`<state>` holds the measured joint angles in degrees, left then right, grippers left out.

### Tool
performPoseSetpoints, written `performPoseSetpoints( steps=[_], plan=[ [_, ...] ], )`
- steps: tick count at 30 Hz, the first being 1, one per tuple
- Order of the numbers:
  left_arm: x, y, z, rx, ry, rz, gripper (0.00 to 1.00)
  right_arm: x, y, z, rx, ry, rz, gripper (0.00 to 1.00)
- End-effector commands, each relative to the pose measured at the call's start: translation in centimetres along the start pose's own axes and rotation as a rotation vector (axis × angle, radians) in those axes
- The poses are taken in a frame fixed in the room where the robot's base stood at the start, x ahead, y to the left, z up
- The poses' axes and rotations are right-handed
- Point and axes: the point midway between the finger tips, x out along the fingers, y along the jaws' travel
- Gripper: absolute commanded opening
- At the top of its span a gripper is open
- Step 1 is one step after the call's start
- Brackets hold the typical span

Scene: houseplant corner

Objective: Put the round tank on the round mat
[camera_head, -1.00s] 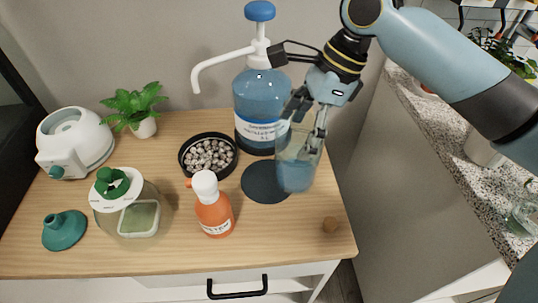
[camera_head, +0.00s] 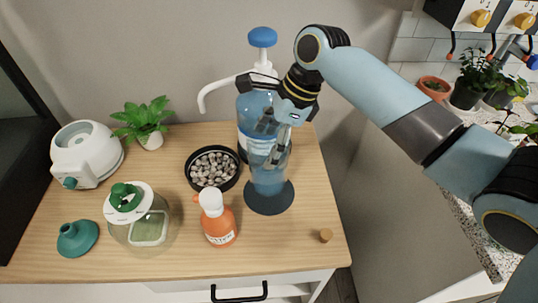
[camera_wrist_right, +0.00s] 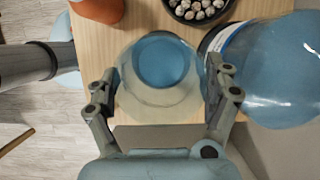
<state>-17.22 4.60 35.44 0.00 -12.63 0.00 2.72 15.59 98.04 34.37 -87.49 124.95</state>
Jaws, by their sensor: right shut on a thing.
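The round tank is a clear vessel with blue liquid (camera_head: 268,182) in the lower part. My right gripper (camera_head: 271,143) is shut on its upper part from above. The tank looks upright over the dark blue round mat (camera_head: 271,208), whose rim shows around its base. I cannot tell whether the base touches the mat. In the right wrist view, the tank (camera_wrist_right: 160,65) sits between the two fingers of the right gripper (camera_wrist_right: 165,82). My left gripper is in neither view.
A large blue pump bottle (camera_head: 245,120) stands close behind the tank. A black dish of pebbles (camera_head: 212,186) and an orange spray bottle (camera_head: 219,228) are close on its left. A cork (camera_head: 325,235) lies at front right. A lidded jar (camera_head: 138,232) stands farther left.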

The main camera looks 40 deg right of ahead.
Motion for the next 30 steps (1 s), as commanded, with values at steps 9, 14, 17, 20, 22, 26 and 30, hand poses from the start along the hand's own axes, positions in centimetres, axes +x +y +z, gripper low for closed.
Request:
performPoseSetpoints(
  steps=[9, 14, 17, 20, 22, 26, 30],
  plan=[
    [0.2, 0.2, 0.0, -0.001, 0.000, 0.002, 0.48, 3.6, 0.0, -1.5, 0.001, 0.000, 0.001, 0.26],
    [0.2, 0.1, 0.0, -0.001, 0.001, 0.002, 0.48, 3.6, 0.0, -1.5, 0.000, 0.000, 0.000, 0.26],
    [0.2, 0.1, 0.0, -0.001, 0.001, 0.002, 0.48, 3.6, 0.0, -1.5, 0.000, 0.000, 0.001, 0.26],
    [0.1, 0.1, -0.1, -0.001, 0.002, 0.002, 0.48, 3.8, 0.0, -1.6, 0.001, 0.001, 0.001, 0.87],
    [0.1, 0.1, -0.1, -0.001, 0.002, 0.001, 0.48, 3.8, 0.0, -1.6, 0.000, 0.001, 0.001, 0.96],
    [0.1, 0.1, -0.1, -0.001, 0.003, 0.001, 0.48, 3.8, 0.1, -1.6, 0.000, 0.001, 0.001, 1.00],
    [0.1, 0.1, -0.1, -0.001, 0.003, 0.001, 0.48, 3.8, 0.0, -1.6, 0.000, 0.001, 0.001, 1.00]
  ],
)
